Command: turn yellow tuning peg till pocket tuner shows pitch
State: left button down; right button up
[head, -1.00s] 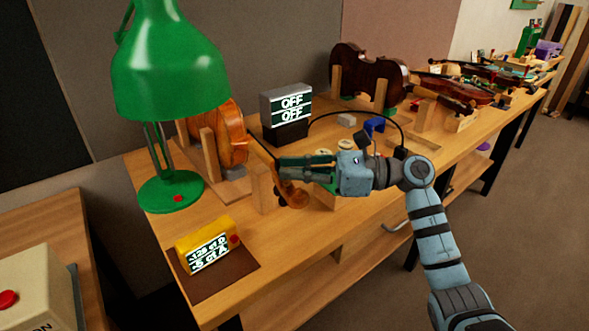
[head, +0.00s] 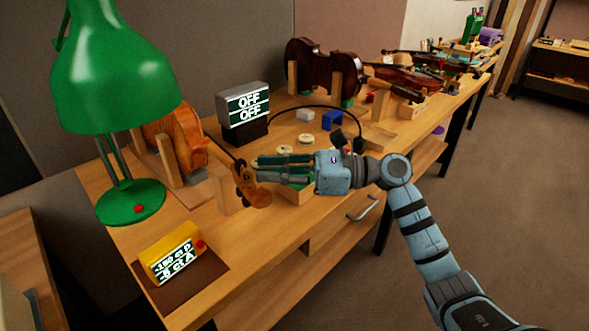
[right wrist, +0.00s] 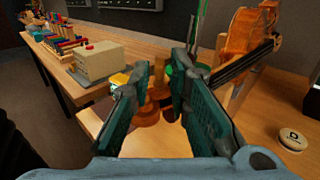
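The orange violin (head: 186,138) stands in a wooden cradle, its scroll and pegbox (head: 252,192) pointing toward the bench front. My right gripper (head: 258,168) is at the pegbox. In the right wrist view its fingers (right wrist: 161,75) are apart, with the scroll (right wrist: 148,117) between and beyond them. I cannot make out the yellow tuning peg, nor any contact with it. The yellow pocket tuner (head: 172,256) lies on a brown mat and seems to read about -180 ct D and -9 ct A. It is partly hidden in the right wrist view (right wrist: 118,80). My left gripper is out of view.
A green lamp (head: 130,205) stands left of the violin. A grey display (head: 244,108) behind shows OFF twice. Round discs (head: 305,139), a blue block (head: 332,120) and a dark violin (head: 325,70) are farther along the bench. A beige box (right wrist: 103,62) sits on another table.

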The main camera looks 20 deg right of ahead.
jog(key=v, duration=0.9)
jog(key=shift+a, duration=0.1)
dwell(1.2)
